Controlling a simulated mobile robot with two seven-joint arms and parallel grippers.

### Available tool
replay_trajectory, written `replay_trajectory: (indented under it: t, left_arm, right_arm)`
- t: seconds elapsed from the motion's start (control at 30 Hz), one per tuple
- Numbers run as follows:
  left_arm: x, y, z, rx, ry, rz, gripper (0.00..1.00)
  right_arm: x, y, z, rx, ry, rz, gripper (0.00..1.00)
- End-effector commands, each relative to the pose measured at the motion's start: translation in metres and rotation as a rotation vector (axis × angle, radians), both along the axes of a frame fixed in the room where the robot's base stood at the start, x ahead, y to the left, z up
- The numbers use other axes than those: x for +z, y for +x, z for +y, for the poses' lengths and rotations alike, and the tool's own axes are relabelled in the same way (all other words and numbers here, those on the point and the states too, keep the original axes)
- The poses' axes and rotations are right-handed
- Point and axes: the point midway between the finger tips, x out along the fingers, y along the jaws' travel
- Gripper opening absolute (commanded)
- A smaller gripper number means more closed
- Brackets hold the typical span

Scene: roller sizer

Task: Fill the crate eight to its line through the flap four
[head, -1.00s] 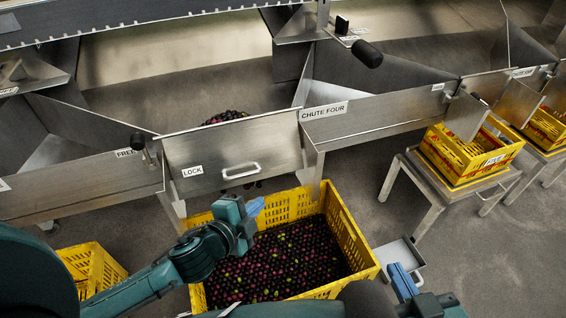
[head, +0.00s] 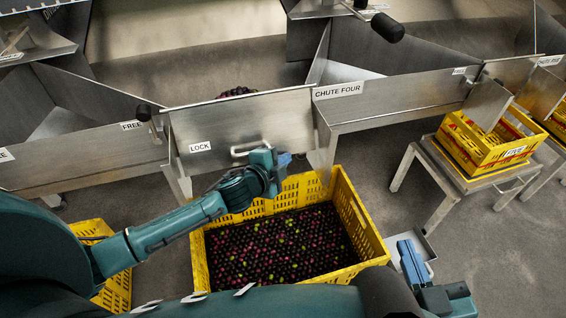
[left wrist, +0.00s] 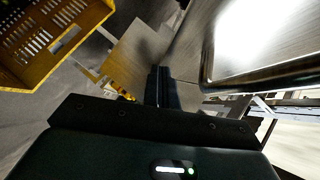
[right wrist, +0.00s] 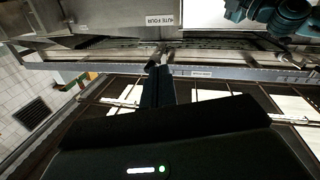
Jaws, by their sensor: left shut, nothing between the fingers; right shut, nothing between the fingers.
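The flap (head: 225,120), a steel plate labelled LOCK with a pale handle (head: 240,151), stands left of the CHUTE FOUR label (head: 338,91). Below it a yellow crate (head: 372,232) holds many dark purple and some green fruits, their surface below the rim. Its number and fill line are not visible. My left gripper (head: 286,160) is shut and empty, just right of the handle and above the crate's back edge. In the left wrist view its fingertips (left wrist: 160,72) are beside a bright metal surface. My right gripper (head: 408,250) is shut and empty, right of the crate.
A black knob (head: 143,112) sits at the flap's upper left, near a FREE label. A yellow crate labelled five (head: 490,160) stands on a metal stand at right. Another yellow crate (head: 118,285) is at lower left. Dark fruit (head: 237,91) shows behind the flap.

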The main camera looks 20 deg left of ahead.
Motion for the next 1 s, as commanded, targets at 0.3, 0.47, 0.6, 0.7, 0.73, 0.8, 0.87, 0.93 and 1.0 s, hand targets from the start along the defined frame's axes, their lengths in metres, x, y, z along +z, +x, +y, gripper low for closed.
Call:
replay_trajectory:
  t: [0.3,0.47,0.6,0.7,0.73,0.8,0.87,0.93,1.0]
  left_arm:
    - [-0.001,0.002,0.001,0.000,0.000,0.000,0.00]
    - [-0.004,0.002,0.002,0.000,0.003,-0.006,0.00]
    - [-0.011,0.007,0.005,0.001,0.023,-0.037,0.00]
    - [-0.019,0.012,0.008,0.002,0.050,-0.077,0.00]
    - [-0.021,0.015,0.010,0.003,0.060,-0.093,0.00]
    - [-0.027,0.020,0.014,0.003,0.087,-0.131,0.00]
    - [-0.032,0.025,0.018,0.004,0.109,-0.167,0.00]
    - [-0.036,0.032,0.022,0.004,0.139,-0.208,0.00]
    - [-0.039,0.038,0.026,0.004,0.167,-0.250,0.00]
  right_arm:
    - [0.001,0.000,0.000,0.002,0.000,-0.007,0.00]
    - [-0.002,0.000,0.001,0.003,0.001,-0.016,0.00]
    - [-0.004,-0.001,0.005,0.027,0.006,-0.091,0.00]
    - [-0.007,-0.004,0.011,0.058,0.017,-0.175,0.00]
    - [-0.007,-0.004,0.012,0.062,0.029,-0.185,0.00]
    - [-0.007,-0.002,0.014,0.066,0.066,-0.187,0.00]
    - [-0.008,-0.001,0.016,0.073,0.100,-0.190,0.00]
    - [-0.009,0.000,0.018,0.084,0.141,-0.192,0.00]
    - [-0.009,0.000,0.020,0.097,0.177,-0.193,0.00]
